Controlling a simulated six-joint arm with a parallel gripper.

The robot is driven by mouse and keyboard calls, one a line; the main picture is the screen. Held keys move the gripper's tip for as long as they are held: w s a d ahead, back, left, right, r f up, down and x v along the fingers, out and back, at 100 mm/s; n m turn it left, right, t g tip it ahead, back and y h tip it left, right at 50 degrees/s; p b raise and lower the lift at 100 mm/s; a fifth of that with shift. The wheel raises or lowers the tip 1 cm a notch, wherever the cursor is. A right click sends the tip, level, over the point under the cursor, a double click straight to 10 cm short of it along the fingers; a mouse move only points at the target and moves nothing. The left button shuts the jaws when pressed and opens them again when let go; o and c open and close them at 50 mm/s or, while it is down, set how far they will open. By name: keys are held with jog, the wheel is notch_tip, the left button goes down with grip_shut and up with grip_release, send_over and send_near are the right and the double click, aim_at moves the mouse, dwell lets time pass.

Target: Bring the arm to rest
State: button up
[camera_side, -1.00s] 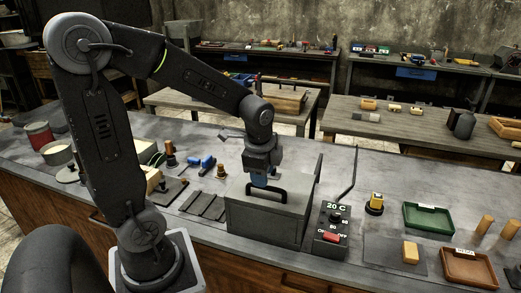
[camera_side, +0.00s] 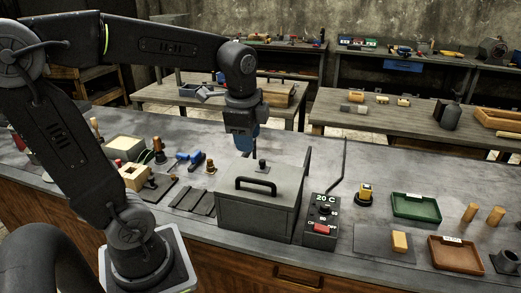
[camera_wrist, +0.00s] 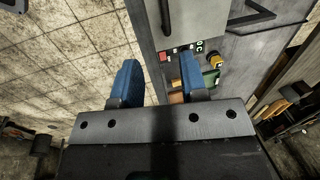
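My gripper (camera_side: 243,142) hangs above and behind the grey box (camera_side: 256,215), pointing down and clear of it. In the wrist view, my gripper (camera_wrist: 159,66) has its two blue fingers spread apart with nothing between them. The box has a closed lid with a black handle (camera_side: 257,184) and a small dark knob (camera_side: 263,166) on top. My arm is raised, with its upper link nearly level.
A control unit (camera_side: 320,230) reading 20 C stands right of the box. A green tray (camera_side: 416,208) and a brown tray (camera_side: 456,254) lie farther right. Tools and a wooden mould (camera_side: 133,177) lie left. A workbench (camera_side: 400,128) stands behind.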

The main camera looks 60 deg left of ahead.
jog(key=s+d+f+n+t+h, duration=0.1)
jog(key=s+d+n+t, duration=0.3)
jog(key=s+d+n, duration=0.3)
jog(key=shift+s+d+n, duration=0.25)
jog(key=shift+d+n, duration=0.65)
jog(key=shift+d, duration=0.15)
dwell(0.7)
